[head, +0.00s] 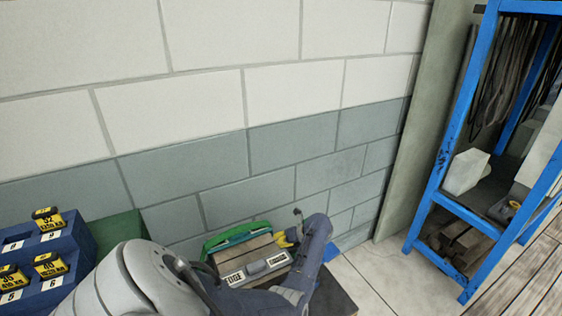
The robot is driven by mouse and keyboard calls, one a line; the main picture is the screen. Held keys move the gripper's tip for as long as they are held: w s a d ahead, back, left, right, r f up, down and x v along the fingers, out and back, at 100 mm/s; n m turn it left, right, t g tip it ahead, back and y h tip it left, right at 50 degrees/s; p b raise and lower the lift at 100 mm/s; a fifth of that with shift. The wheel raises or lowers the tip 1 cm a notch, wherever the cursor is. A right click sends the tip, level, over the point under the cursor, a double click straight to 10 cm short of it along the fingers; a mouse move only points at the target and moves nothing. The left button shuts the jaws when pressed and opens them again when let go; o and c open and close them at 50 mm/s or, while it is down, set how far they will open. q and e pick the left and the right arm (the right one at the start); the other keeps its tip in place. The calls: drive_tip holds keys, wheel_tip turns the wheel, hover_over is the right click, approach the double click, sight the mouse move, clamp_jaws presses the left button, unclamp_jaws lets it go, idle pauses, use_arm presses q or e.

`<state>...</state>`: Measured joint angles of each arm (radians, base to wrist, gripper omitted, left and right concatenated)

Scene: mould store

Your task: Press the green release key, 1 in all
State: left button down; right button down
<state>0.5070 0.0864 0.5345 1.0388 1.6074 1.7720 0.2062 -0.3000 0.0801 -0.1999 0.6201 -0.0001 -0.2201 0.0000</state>
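A case-like unit (247,262) with a green upper edge (236,238) stands low against the wall, below the middle of the view. Its front carries a grey bar between two white labels. I cannot make out a separate green release key on it; my arm hides part of its right side. My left arm comes in from the lower left and bends around the unit's front and right side. Its outer end, with my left gripper (288,237), is by the unit's upper right corner, beside something yellow. The fingers are too small and covered to read. My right gripper is out of view.
A blue rack (68,246) with numbered slots and yellow tags stands at the lower left, with a dark green thing (120,231) behind it. A blue metal shelf (437,190) stands at the right. The tiled floor (385,280) before it is clear.

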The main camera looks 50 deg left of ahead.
use_arm(q)
drive_tip(key=shift+r, duration=0.85)
wheel_tip(320, 180, up, 5)
idle(0.6)
idle(0.7)
